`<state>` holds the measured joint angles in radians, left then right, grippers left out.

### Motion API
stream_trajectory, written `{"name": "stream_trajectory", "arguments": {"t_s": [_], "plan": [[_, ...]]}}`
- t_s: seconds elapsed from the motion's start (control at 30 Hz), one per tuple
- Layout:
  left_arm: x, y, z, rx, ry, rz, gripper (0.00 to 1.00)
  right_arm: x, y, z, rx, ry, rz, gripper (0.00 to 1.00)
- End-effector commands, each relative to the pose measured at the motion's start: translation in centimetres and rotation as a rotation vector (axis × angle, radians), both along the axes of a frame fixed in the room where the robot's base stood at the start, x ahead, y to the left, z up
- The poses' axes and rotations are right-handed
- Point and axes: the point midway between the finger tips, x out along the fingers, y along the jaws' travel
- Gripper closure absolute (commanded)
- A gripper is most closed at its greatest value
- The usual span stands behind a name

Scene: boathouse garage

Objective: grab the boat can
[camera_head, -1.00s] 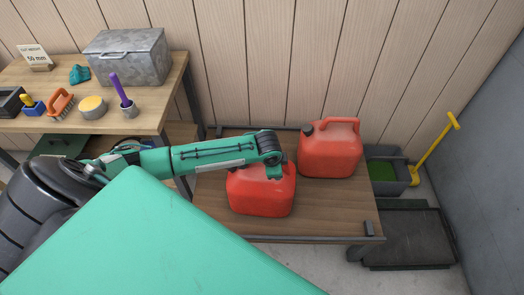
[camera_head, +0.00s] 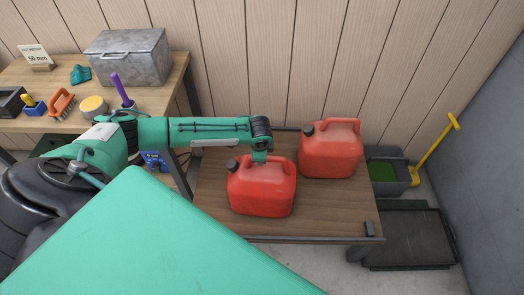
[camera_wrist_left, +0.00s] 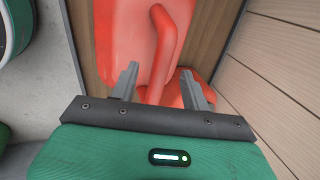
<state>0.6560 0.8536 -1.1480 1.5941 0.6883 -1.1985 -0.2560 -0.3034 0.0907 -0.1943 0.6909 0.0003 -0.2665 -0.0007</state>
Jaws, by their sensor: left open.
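Two red cans with moulded handles stand on the low wooden table. The nearer can (camera_head: 262,192) has a dark cap at its left; the farther can (camera_head: 332,155) stands behind it to the right. I see no label telling which is the boat can. My left gripper (camera_head: 260,158) points down just above the nearer can's handle and hides part of its top. In the left wrist view the fingers (camera_wrist_left: 160,76) are apart, with a red can's handle (camera_wrist_left: 166,42) close by them. I cannot tell whether they touch it. My right gripper is not in view.
The low table (camera_head: 325,212) has bare wood in front and to the right. At the left a higher bench (camera_head: 150,110) carries a metal box (camera_head: 130,57), brushes and small items. A grey bin (camera_head: 390,178) and yellow-handled tool (camera_head: 436,148) stand by the wall.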

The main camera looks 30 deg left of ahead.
Motion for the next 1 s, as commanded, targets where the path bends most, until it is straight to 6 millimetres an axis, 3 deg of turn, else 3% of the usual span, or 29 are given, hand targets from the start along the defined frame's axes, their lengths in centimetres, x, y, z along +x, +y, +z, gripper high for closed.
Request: {"name": "stream_trajectory", "arguments": {"t_s": [0.3,0.5,0.8,1.0], "plan": [[1.0,0.4,-2.7,0.0,0.0,0.002,0.53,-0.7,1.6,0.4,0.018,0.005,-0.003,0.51],[1.5,0.7,-4.8,0.0,0.0,0.001,0.53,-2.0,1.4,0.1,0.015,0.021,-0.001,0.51],[1.6,0.7,-5.1,0.0,-0.001,0.0,0.53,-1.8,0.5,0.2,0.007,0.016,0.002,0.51],[1.6,0.7,-5.1,0.0,-0.001,0.0,0.92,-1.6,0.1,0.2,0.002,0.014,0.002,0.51]]}}
